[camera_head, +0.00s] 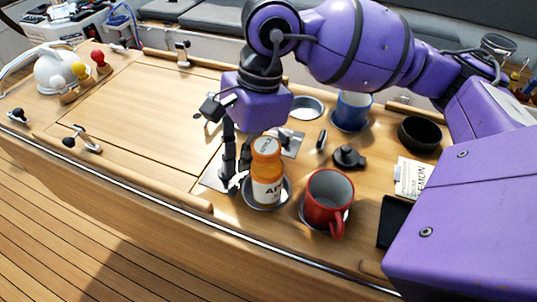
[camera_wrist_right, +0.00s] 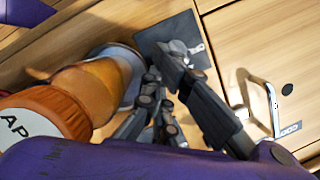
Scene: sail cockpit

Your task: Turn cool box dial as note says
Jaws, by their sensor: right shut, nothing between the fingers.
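My right gripper (camera_head: 236,178) points down at a flat metal plate (camera_head: 207,182), just left of an orange bottle. It is shut with nothing between its fingers. In the right wrist view the fingertips (camera_wrist_right: 165,72) are close to a small silvery knob (camera_wrist_right: 178,47) on a dark square plate (camera_wrist_right: 160,29); whether they touch it I cannot tell. The knob is hidden behind the fingers in the head view. A white paper (camera_head: 410,176) with print lies at right, partly covered by my arm. My left gripper is not in view.
The orange bottle (camera_head: 267,185) stands in a holder close beside the gripper. A red mug (camera_head: 327,200), blue mug (camera_head: 353,110), black bowl (camera_head: 418,134) and black knobbed item (camera_head: 348,157) are to the right. The wooden top (camera_head: 130,115) at left is largely clear.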

